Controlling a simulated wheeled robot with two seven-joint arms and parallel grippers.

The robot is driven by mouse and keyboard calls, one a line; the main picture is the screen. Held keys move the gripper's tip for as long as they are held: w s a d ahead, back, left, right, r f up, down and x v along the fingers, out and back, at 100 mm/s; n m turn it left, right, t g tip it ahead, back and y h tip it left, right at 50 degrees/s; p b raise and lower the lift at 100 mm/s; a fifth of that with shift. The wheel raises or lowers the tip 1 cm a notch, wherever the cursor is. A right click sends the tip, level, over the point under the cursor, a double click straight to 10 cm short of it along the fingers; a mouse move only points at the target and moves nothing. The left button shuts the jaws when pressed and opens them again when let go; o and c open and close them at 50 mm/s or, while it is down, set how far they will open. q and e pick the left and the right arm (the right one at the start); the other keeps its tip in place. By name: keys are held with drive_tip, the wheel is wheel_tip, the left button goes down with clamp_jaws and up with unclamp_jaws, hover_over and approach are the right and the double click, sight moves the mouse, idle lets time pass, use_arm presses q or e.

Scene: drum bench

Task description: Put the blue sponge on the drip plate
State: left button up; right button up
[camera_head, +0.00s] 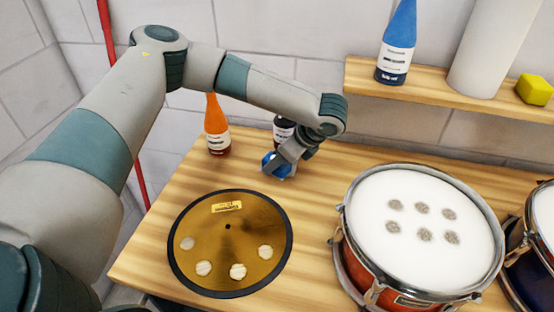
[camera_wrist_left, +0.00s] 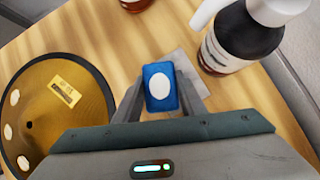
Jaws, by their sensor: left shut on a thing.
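The blue sponge (camera_head: 277,166) is at the back of the wooden bench, partly hidden by my left gripper. In the left wrist view the blue sponge (camera_wrist_left: 158,98) shows a white oval and sits between the two fingers. My left gripper (camera_head: 282,163) is shut on it; the fingers also show in the left wrist view (camera_wrist_left: 160,101). A round gold plate (camera_head: 226,262) with a dark rim, a label and several pale spots lies in front and to the left of the sponge; it also shows in the left wrist view (camera_wrist_left: 85,105). My right gripper is not in view.
An orange bottle (camera_head: 217,128) stands left of the sponge and a dark bottle (camera_head: 283,128) right behind it. A drum (camera_head: 425,195) stands at the right. A shelf (camera_head: 430,95) holds a blue bottle (camera_head: 397,45) and a yellow block (camera_head: 534,90).

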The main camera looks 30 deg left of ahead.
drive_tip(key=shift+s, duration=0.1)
use_arm(q)
drive_tip(key=o, duration=1)
drive_tip(key=shift+c, duration=0.2)
drive_tip(key=shift+o, duration=0.2)
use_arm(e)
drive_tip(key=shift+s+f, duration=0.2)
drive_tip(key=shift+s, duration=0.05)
use_arm(q)
drive_tip(key=shift+r, duration=0.1)
drive_tip(key=b+v, duration=0.1)
drive_tip(key=v, duration=0.5)
drive_tip(key=shift+d+r, duration=0.1)
drive_tip(key=shift+d, duration=0.05)
drive_tip(key=shift+b+v, duration=0.55)
drive_tip(key=shift+v, duration=2.25)
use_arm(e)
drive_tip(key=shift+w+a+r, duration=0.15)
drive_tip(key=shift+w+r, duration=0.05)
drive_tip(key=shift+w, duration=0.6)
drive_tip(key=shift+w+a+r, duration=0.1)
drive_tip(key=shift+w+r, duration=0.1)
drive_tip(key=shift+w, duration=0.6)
